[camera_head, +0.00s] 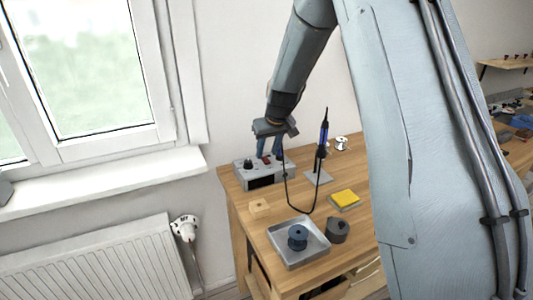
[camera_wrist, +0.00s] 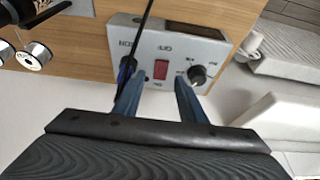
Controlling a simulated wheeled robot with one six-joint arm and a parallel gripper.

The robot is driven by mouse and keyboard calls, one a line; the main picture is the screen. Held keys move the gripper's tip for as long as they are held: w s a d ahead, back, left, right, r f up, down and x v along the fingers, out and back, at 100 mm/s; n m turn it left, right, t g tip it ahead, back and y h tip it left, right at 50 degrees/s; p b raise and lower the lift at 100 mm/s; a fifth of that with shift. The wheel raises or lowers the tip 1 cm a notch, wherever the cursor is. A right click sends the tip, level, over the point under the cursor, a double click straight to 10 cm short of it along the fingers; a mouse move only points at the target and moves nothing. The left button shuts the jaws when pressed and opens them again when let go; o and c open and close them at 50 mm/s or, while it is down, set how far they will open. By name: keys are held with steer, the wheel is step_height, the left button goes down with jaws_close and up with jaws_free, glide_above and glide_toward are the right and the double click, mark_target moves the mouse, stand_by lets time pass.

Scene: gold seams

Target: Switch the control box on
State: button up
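The control box (camera_head: 265,182) is a grey box at the back left of the wooden bench. In the wrist view the box (camera_wrist: 150,48) shows a red rocker switch (camera_wrist: 161,69), a black knob (camera_wrist: 198,75), a dark display window (camera_wrist: 195,30) and a blue plug with a black cable. Which way the switch is tipped is too small to tell. My gripper (camera_head: 268,155) is above the box, pointing down. Its two blue fingers are apart with nothing between them; in the wrist view my gripper (camera_wrist: 159,76) frames the switch. I cannot tell whether the fingertips touch the box.
A soldering iron (camera_head: 324,132) stands upright in its holder right of the box, its cable looping forward. A window sill is left.

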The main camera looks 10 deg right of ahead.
mark_target(265, 158)
steer(key=shift+x, duration=1.25)
steer(key=shift+c, duration=0.3)
jaws_close()
steer(key=shift+w+a+r+g+p, duration=0.2)
steer(key=shift+g+p, duration=0.4)
steer(key=shift+p, duration=0.65)
steer(key=shift+w+f+g, duration=0.2)
steer(key=shift+w+g, duration=0.1)
steer(key=shift+g, duration=0.4)
steer(key=shift+w+g+h+b, duration=0.15)
steer(key=shift+g+h+b, duration=0.25)
steer(key=shift+g+b, duration=0.35)
steer(key=shift+o, duration=0.3)
jaws_free()
